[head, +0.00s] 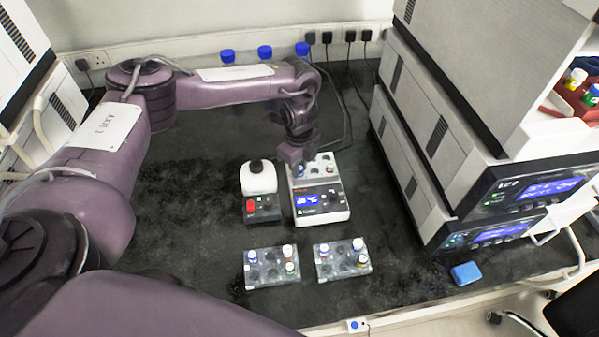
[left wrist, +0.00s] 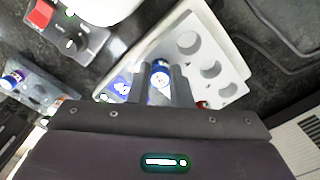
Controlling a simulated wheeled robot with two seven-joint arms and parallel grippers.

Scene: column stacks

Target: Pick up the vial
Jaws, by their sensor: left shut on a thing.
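My left gripper (head: 299,168) reaches down over the white heating block device (head: 320,203), at its back left part. In the left wrist view the gripper (left wrist: 161,88) is shut on a vial (left wrist: 160,77) with blue on its cap and a white top. The vial is between the two fingers, over the grey-white block with several round wells (left wrist: 189,43). I cannot tell whether its lower end is inside a well, as the fingers hide it. My right gripper is not in view.
A mixer with a white top (head: 259,178) stands left of the device. Two clear racks, the left rack (head: 258,277) and the right rack (head: 326,269), hold capped vials in front. Stacked instruments (head: 433,140) stand right. A blue block (head: 465,273) lies near the front edge. Blue-capped bottles (head: 265,52) stand behind.

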